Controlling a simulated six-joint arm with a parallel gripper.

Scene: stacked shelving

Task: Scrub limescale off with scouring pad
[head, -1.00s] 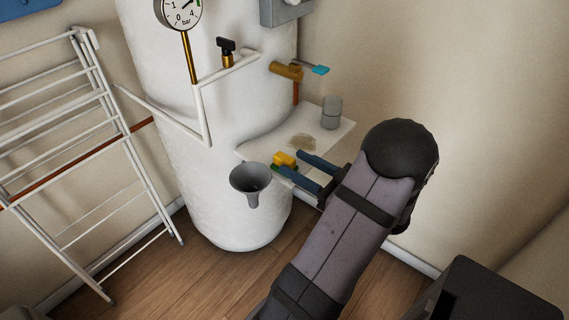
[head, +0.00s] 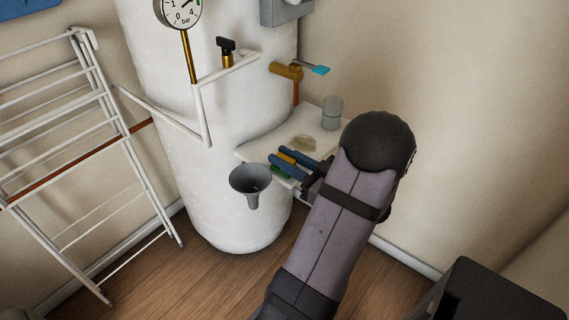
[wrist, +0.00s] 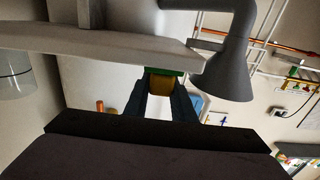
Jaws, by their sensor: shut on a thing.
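In the wrist view, which looks upside down, the yellow part (wrist: 161,85) sits between the fingers (wrist: 161,90) and the green layer faces the shelf edge. I cannot tell whether the pad touches the shelf. A brownish limescale patch (head: 303,143) lies on the shelf just behind the gripper, apart from the pad.
A grey funnel (head: 250,181) hangs just left of the gripper, close to the fingers. A grey cylinder (head: 332,113) stands at the shelf's back right. The white tank (head: 225,215) rises behind; a brass valve (head: 287,71) is above. A drying rack (head: 85,150) stands left.

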